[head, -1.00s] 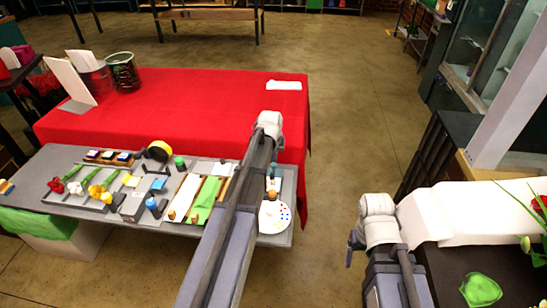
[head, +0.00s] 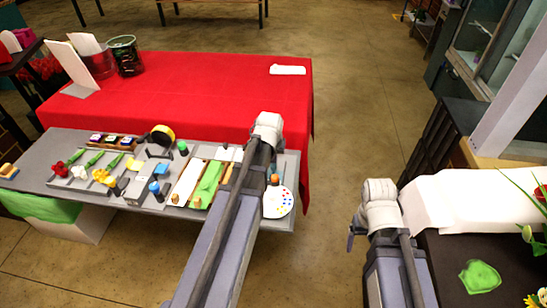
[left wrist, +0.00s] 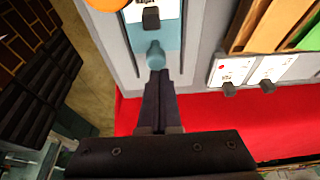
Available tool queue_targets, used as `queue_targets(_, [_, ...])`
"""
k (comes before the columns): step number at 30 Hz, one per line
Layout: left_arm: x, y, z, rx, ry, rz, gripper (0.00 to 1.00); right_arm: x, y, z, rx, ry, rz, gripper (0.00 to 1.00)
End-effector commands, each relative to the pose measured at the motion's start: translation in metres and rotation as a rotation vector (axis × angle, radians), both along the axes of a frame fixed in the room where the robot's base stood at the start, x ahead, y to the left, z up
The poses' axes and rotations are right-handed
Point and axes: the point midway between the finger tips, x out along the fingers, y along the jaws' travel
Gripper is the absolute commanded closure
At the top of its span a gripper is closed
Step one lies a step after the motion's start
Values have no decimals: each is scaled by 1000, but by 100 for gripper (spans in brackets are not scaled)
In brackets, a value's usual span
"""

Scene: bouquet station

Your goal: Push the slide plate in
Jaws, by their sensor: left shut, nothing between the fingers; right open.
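The slide plate looks to be the teal strip with a round teal knob (left wrist: 155,52) and a black block (left wrist: 151,18), set in a grey frame at the right end of the bench. In the left wrist view my left gripper (left wrist: 155,76) is shut and empty, its tips right at the knob; I cannot tell if they touch it. In the head view my left arm partly covers this station (head: 273,179), and the left fingers are hardly visible. My right gripper (head: 352,239) is only partly seen, open, at the right, away from the bench.
Two cards with dark knobs (left wrist: 230,72) lie near the left gripper. Floor is free between bench and right-hand counter.

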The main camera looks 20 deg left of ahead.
Motion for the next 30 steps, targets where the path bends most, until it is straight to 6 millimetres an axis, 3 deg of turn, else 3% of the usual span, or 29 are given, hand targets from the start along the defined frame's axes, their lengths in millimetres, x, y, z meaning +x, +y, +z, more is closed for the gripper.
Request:
queue_targets(8, [-11, -4, 27, -3, 8, -1, 100, 0, 0, 28, 0, 0, 0, 19])
queue_targets(21, [-24, -9, 88, 1, 1, -3, 100, 0, 0, 88, 0, 0, 1, 19])
queue_targets(30, [-26, -9, 93, 1, -1, -3, 100, 0, 0, 93, 0, 0, 1, 19])
